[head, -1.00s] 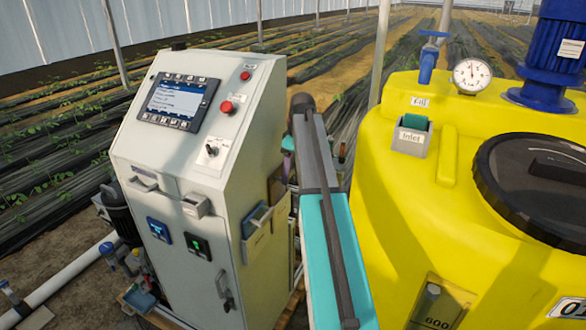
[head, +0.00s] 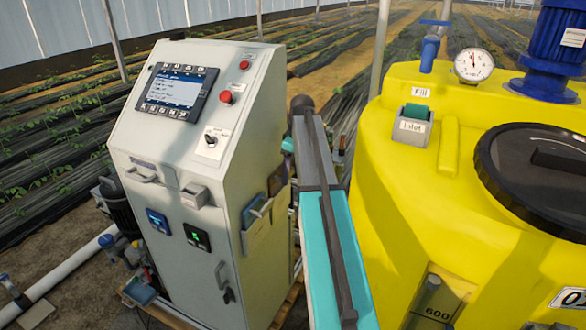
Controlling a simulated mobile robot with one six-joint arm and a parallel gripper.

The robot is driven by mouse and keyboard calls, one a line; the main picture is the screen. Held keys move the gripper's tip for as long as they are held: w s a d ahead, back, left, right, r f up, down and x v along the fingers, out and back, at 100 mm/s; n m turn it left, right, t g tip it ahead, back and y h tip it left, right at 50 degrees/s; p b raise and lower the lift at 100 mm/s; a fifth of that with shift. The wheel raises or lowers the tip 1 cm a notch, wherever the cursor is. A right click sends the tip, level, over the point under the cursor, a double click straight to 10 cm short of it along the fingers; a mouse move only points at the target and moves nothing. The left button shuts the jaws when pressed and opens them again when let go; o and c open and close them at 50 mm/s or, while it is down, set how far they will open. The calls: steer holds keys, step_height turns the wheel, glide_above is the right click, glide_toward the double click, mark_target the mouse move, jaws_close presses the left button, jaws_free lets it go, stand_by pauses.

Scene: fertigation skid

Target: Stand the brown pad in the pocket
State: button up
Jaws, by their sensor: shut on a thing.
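A flat brown piece (head: 276,181), which looks like the brown pad, shows at the right edge of the cabinet's side face, just left of my arm. I cannot tell whether it is held or rests against the cabinet. A pale pocket (head: 256,238) sits on that side face, below and left of the brown piece, with a blue-grey flat thing (head: 257,212) standing in it. A tan surface (head: 281,207) lies behind them, partly covered. My gripper is hidden behind my own arm, which runs up the middle of the picture, so its fingers and hold do not show.
The grey control cabinet (head: 185,250) stands at left, with small holders (head: 195,197) on its front. A narrow gap separates cabinet and tank, crossed by my arm.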

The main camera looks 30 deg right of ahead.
steer(key=shift+f, duration=0.35)
steer(key=o, duration=1.7)
steer(key=shift+r, duration=0.1)
steer(key=r+b, duration=0.1)
steer(key=r, duration=0.3)
steer(key=s+r+b, duration=0.1)
steer(key=r, duration=0.4)
steer(key=s+d+r+b, duration=0.1)
steer(key=r, duration=0.3)
steer(key=shift+r, duration=0.25)
